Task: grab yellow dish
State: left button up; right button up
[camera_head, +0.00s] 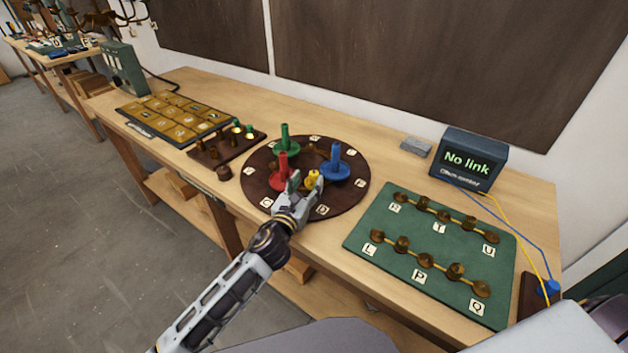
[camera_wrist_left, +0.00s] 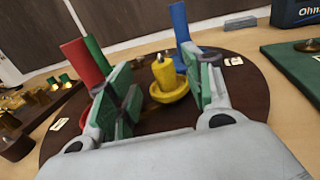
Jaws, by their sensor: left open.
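The yellow dish (camera_head: 313,181) with its upright yellow post stands on the round dark board (camera_head: 347,207). In the left wrist view the yellow dish (camera_wrist_left: 168,88) sits between the two green-padded fingers of my left gripper (camera_wrist_left: 160,95). In the head view my left gripper (camera_head: 299,188) reaches over the board's near side, open around the dish. I cannot tell whether a finger touches it. A red dish (camera_head: 281,182), a green dish (camera_head: 286,150) and a blue dish (camera_head: 335,172) with tall posts stand close by on the board. My right gripper does not show.
A green board (camera_head: 440,236) with brass contacts lies to the right. A box reading "No link" (camera_head: 468,160) stands behind it. A brown block with small pegs (camera_head: 226,148) and a gold-tiled panel (camera_head: 174,118) lie to the left. The red dish is close to my fingers.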

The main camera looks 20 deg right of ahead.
aim_at(312, 177)
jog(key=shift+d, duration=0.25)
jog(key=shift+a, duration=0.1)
pick_arm(q)
jog(key=shift+w+d, duration=0.65)
jog(key=shift+w, duration=0.05)
jog(key=shift+x, duration=1.05)
jog(key=shift+w+d+f, duration=0.1)
jog(key=shift+w+d, duration=0.2)
jog(key=shift+w, duration=0.05)
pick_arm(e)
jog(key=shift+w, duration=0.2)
pick_arm(q)
jog(key=shift+c, duration=0.4)
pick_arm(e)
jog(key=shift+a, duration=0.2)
